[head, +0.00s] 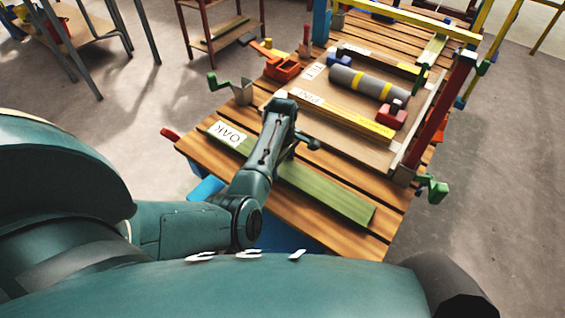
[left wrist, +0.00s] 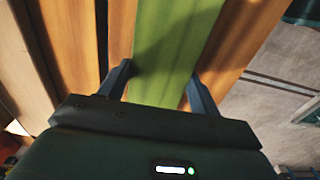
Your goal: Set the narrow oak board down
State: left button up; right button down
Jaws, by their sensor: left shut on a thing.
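The narrow oak board (head: 328,192) is long and green, with a white OAK label (head: 227,135) at its left end. It lies along the near edge of the slatted wooden table in the head view, and my left arm crosses in front of its middle. I cannot tell whether it touches the slats or is just above them. The left wrist view shows the green board (left wrist: 175,45) between the two fingers of my left gripper (left wrist: 160,74), which is shut on it. In the head view the fingertips are hidden by the arm. My right gripper is not seen.
The slatted table (head: 190,148) also holds a pine board (head: 345,114), a grey cylinder with yellow bands (head: 366,83), a red block (head: 391,117) and an orange box (head: 282,69). Red and green clamp parts (head: 433,188) stand at the right edge. Bare slats show around the oak board.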

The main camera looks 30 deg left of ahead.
aim_at(282, 166)
pick_arm(q)
jog(key=shift+w, duration=0.1)
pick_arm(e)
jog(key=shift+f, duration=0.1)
pick_arm(q)
jog(key=o, duration=1.1)
jog(key=shift+f, duration=0.15)
jog(key=o, duration=0.4)
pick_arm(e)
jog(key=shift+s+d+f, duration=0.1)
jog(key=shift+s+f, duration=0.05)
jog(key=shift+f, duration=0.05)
pick_arm(q)
jog(key=shift+r, duration=0.55)
notch_tip(282, 166, up, 11)
jog(key=shift+r+p, duration=0.15)
jog(key=shift+p, duration=0.7)
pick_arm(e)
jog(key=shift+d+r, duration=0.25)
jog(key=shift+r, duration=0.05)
